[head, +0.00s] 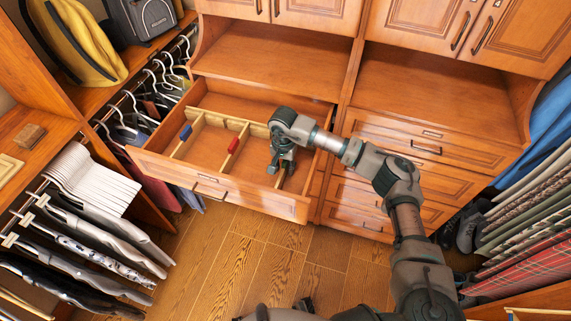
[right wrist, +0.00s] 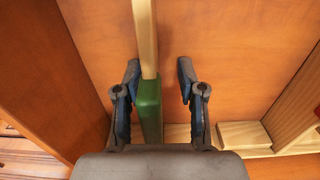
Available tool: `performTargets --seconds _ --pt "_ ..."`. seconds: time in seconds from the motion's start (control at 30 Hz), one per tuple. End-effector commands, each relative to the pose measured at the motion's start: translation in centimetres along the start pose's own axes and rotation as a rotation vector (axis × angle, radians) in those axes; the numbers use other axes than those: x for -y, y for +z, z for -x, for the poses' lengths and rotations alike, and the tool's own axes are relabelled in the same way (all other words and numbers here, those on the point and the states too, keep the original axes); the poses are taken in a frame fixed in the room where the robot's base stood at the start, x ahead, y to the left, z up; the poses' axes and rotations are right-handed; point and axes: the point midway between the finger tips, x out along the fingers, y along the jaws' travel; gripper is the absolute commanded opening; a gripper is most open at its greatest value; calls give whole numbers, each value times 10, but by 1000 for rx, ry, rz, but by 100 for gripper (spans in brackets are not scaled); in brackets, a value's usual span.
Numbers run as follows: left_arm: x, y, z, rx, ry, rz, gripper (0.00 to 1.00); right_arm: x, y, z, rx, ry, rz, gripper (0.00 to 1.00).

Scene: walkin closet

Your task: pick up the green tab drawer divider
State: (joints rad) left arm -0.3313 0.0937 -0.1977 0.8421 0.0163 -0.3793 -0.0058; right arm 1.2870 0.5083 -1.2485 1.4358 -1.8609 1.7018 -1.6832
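The green tab drawer divider (right wrist: 149,106) is a light wooden slat with a green tab, seen in the right wrist view. It stands in the open drawer (head: 240,190). My right gripper (head: 283,168) reaches down into the right part of this drawer. In the right wrist view the right gripper (right wrist: 158,75) is open, with one finger on each side of the divider. The divider is nearer the left finger, with a clear gap to the right one. In the head view the arm and gripper mostly hide this divider. My left gripper does not show clearly.
Dividers with a blue tab (head: 186,132) and a red tab (head: 234,145) stand left of the gripper in the same drawer. The drawer front (head: 215,186) rises on the near side. Closed drawers (head: 400,170) are to the right; clothes hang on both sides.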

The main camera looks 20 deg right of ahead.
Motion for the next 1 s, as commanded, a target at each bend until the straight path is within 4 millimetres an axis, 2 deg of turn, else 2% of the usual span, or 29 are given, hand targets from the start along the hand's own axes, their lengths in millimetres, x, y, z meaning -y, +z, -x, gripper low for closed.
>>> performTargets --seconds 0.17,0.23,0.33,0.37,0.77,0.87,1.0 --pt "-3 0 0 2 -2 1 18 -4 -3 -2 2 -4 -2 40" --pt "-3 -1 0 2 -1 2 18 -5 -4 -2 3 -6 -2 27" --pt "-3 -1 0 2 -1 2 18 -6 -5 -2 4 -7 -2 2" --pt "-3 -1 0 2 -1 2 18 -6 -5 -2 4 -7 -2 0" --pt "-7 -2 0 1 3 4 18 -4 -2 0 1 0 -2 0" --pt "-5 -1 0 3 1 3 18 -4 -3 7 0 -2 -2 0" --pt "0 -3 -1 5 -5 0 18 -3 -4 26 -1 -5 -2 0"
